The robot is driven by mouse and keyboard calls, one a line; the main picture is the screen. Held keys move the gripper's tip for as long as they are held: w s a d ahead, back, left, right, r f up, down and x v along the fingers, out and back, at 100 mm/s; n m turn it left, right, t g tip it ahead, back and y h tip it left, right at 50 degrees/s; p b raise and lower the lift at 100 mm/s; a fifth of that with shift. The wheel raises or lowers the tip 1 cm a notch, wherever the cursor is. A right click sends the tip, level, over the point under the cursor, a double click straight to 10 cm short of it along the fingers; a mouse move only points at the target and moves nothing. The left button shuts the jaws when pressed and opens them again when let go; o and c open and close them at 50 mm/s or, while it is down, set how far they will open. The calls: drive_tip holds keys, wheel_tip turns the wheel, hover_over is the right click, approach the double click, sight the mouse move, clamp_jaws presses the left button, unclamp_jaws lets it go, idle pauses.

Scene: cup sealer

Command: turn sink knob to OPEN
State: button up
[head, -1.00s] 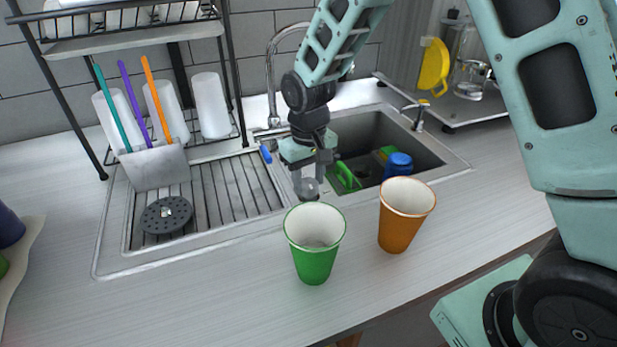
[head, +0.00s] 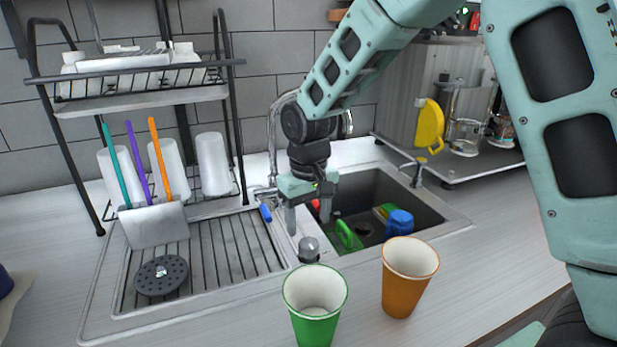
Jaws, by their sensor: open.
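The sink knob seems to be the round silver knob (head: 309,249) on the metal strip between the drainboard and the basin, near the front rim. Its turned position cannot be told. My gripper (head: 308,223) points down with its fingers spread and nothing between them. In the picture its fingertips are just above the silver knob and apart from it. The sink (head: 240,291) also has a curved silver faucet (head: 273,140) behind my gripper. A blue handle (head: 266,213) and a small red part (head: 315,204), partly hidden, show beside my gripper.
A green cup (head: 315,316) and an orange cup (head: 399,303) stand in front of the sink. The basin holds a blue cup (head: 398,223) and a green item (head: 347,236). A black dish rack (head: 233,130) stands at left.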

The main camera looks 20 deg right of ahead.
sight(309, 243)
wheel_tip(309, 243, up, 12)
drive_tip(key=b, duration=0.1)
idle(0.6)
